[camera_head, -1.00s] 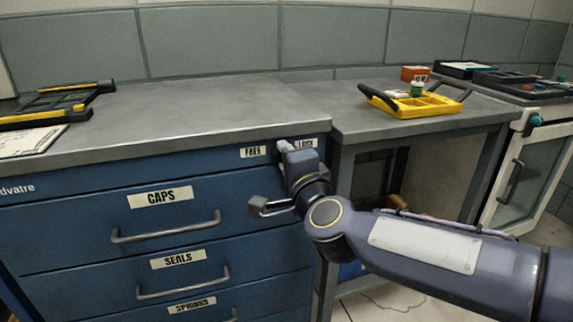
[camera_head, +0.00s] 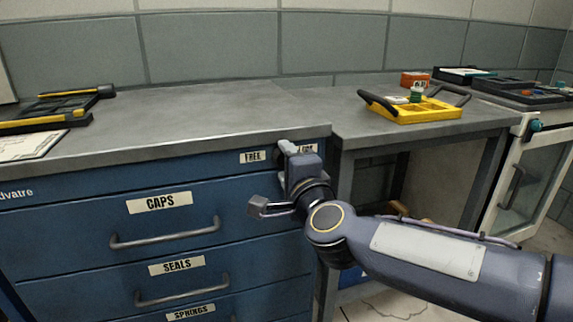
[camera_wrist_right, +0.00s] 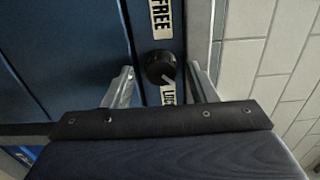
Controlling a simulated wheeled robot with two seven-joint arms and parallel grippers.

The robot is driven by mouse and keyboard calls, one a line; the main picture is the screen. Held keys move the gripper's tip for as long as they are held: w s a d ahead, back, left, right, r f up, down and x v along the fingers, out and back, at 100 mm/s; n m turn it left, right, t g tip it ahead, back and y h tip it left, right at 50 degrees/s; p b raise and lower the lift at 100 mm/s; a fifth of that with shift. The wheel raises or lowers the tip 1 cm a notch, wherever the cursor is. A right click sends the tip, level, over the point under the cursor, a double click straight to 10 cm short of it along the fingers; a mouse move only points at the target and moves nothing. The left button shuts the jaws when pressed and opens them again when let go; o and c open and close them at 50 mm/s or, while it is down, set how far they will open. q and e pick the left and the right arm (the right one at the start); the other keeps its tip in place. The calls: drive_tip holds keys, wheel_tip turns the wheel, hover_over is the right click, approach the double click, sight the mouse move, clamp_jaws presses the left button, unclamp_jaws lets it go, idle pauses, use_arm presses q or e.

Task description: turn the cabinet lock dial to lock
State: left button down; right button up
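The lock dial (camera_wrist_right: 160,67) is a round black knob on the blue cabinet (camera_head: 60,228). In the right wrist view it sits between a FREE label (camera_wrist_right: 161,18) and a LOCK label (camera_wrist_right: 168,95). Its pale pointer mark faces the LOCK label. My right gripper (camera_wrist_right: 162,86) is open, with one finger on each side of the dial and visible gaps to it. In the head view my right gripper (camera_head: 287,148) is at the cabinet's top right corner, hiding most of the dial and part of the LOCK label. My left gripper is not in view.
Drawers with handles lie below, marked CAPS (camera_head: 159,202), SEALS (camera_head: 176,266) and SPRINGS. A yellow tray (camera_head: 415,113) stands on the lower bench at right. A black and yellow tray (camera_head: 50,119) lies on the worktop at left. The worktop's middle is clear.

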drive_tip(key=shift+s, duration=0.1)
drive_tip(key=p+v, duration=0.1)
drive_tip(key=v, duration=0.6)
drive_tip(key=shift+s+p, duration=0.25)
drive_tip(key=shift+p, duration=0.15)
drive_tip(key=shift+d, duration=0.1)
drive_tip(key=s+d+f+n+g+h, duration=0.1)
drive_tip(key=s+d+f+n+g, duration=0.5)
drive_tip(key=s+d+f, duration=0.4)
drive_tip(key=s+d+f+n+g+h, duration=0.1)
drive_tip(key=s+d+f+n+g, duration=0.55)
drive_tip(key=s+f, duration=0.6)
wheel_tip(320, 180, up, 38)
drive_tip(key=d+p, duration=0.1)
drive_tip(key=p, duration=3.6)
drive_tip(key=shift+d+t, duration=0.15)
drive_tip(key=shift+t, duration=0.3)
